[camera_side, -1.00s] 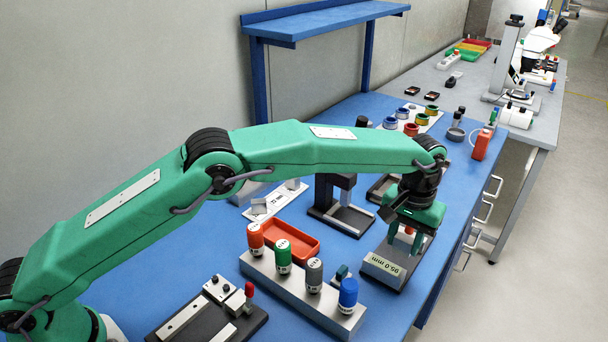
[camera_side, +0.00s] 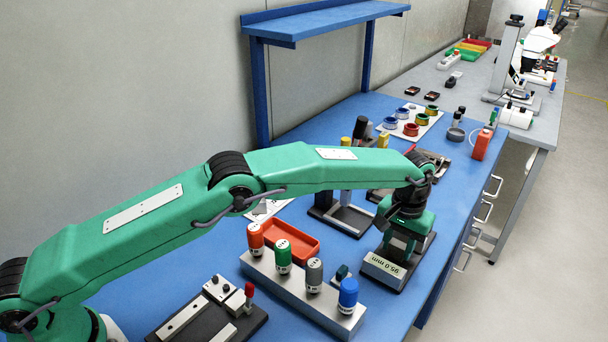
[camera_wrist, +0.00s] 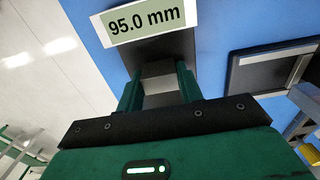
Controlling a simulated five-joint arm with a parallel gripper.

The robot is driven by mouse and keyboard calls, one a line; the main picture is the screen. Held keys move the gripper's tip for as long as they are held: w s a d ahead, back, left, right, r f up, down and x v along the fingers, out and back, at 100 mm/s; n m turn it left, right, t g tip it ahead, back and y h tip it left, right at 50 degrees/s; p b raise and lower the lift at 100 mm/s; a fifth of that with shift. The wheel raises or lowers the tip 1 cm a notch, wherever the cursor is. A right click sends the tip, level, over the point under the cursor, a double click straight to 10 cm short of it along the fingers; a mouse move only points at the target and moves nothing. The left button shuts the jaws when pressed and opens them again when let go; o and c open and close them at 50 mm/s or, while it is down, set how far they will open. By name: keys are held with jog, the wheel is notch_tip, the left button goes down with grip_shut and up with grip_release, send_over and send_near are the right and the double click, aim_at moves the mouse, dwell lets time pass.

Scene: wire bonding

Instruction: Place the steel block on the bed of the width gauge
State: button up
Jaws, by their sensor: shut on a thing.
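The width gauge (camera_side: 385,268) is a dark plate near the front edge of the blue bench, with a display reading 95.0 mm. The display also shows in the wrist view (camera_wrist: 145,24). My gripper (camera_side: 402,252) is low over the gauge, pointing down. In the wrist view my gripper (camera_wrist: 158,84) is shut on the grey steel block (camera_wrist: 158,70), which sits between the two green fingers over the gauge's dark bed. In the side view the block is hidden by the gripper. I cannot tell whether the block touches the bed.
A grey rack (camera_side: 300,292) with several coloured-capped cylinders stands left of the gauge, with a red tray (camera_side: 291,240) behind it. A dark stand (camera_side: 345,215) is behind the gauge. A dark fixture with a red-tipped lever (camera_side: 210,318) lies at the front left.

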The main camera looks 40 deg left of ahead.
aim_at(399, 244)
jog(key=shift+f, duration=0.25)
jog(key=shift+f, duration=0.15)
jog(key=o, duration=1.2)
jog(key=shift+c, duration=0.2)
notch_tip(399, 244, up, 12)
dwell(0.5)
